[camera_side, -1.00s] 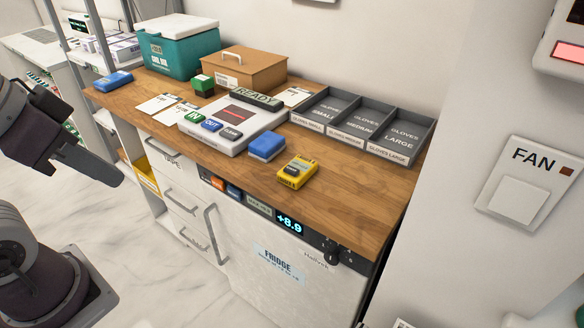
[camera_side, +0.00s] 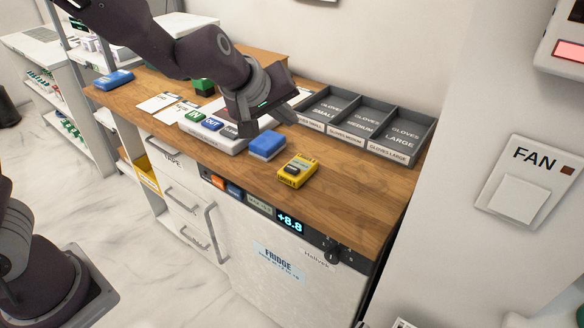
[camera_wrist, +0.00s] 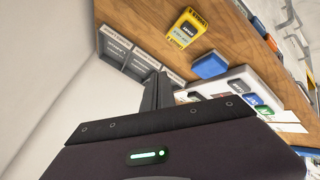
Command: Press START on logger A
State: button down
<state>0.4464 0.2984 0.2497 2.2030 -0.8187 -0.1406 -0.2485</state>
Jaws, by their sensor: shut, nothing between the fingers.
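A yellow device (camera_side: 296,172) with a dark button on top lies near the front edge of the wooden counter. It looks like a logger, but its lettering is too small to read for certain. It also shows at the top of the wrist view (camera_wrist: 187,33). My gripper (camera_side: 290,112) is shut and empty, above the counter between the white panel and the glove tray. It is behind the yellow device, apart from it. In the wrist view the closed fingers (camera_wrist: 158,92) point towards the glove tray.
A blue block (camera_side: 267,146) sits left of the yellow device. The white panel (camera_side: 225,138) with IN and OUT buttons is partly hidden by my arm. The grey glove tray (camera_side: 424,135) stands behind. The fridge display (camera_side: 290,222) reads +8.8. Counter right of the yellow device is clear.

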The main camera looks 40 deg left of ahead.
aim_at(290, 171)
jog(key=shift+n+y, duration=0.7)
jog(key=shift+y, duration=0.2)
jog(key=x, duration=0.4)
jog(key=shift+s+a+f, duration=0.1)
jog(key=shift+a+f, duration=0.15)
jog(key=shift+a, duration=0.05)
jog(key=shift+f, duration=0.1)
jog(key=shift+f, duration=4.3)
jog(key=shift+f, duration=0.1)
jog(key=shift+f, duration=0.3)
jog(key=shift+f, duration=0.5)
jog(key=shift+r, duration=0.9)
